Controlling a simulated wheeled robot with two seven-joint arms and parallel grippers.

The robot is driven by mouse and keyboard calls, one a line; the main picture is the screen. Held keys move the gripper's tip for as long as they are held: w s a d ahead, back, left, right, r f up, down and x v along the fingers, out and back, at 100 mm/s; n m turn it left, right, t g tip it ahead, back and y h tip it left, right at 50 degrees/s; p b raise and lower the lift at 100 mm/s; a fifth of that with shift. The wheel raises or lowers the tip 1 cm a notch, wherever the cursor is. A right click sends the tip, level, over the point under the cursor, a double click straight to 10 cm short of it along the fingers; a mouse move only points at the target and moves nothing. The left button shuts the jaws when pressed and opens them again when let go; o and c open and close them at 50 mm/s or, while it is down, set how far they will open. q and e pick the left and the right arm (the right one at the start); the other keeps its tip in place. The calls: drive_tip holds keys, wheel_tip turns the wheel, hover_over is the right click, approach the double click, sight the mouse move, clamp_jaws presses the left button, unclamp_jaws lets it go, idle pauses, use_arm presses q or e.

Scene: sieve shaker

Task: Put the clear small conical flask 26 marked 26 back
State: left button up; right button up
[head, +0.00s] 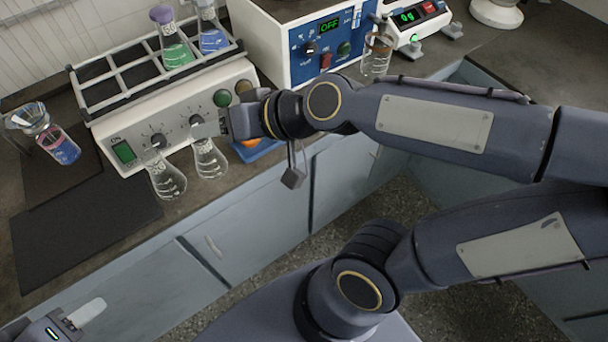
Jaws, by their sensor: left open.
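Two clear conical flasks stand at the bench's front edge, before the shaker: the left clear flask (166,180) and the right clear flask (209,160). Another clear flask (376,58) stands at the back, by the blue-fronted unit. I cannot read the number 26 on any of them. My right gripper (208,130) is at the neck of the right clear flask, with a pale finger in front of it. Whether it grips the neck is hidden. My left gripper (86,313) is open at the bottom left corner, partly out of frame, apart from the flasks.
The shaker (170,120) has a railed rack (110,92) holding a green-liquid flask (172,45) and a blue-liquid flask (211,35). A funnel (30,118) and a blue-and-pink flask (60,146) are at left. A dark mat (80,225) is bare. My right arm crosses the bench front.

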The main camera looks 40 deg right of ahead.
drive_tip(key=s+d+f+m+g+h, duration=0.1)
drive_tip(key=s+d+f+g+h, duration=0.1)
drive_tip(key=s+d+f, duration=0.3)
drive_tip(key=s+d+f+g+h, duration=0.1)
drive_tip(key=s+d+f+g, duration=0.2)
drive_tip(key=s, duration=0.4)
drive_tip(key=shift+t, duration=0.5)
drive_tip(key=r+p, duration=0.6)
drive_tip(key=shift+d, duration=0.25)
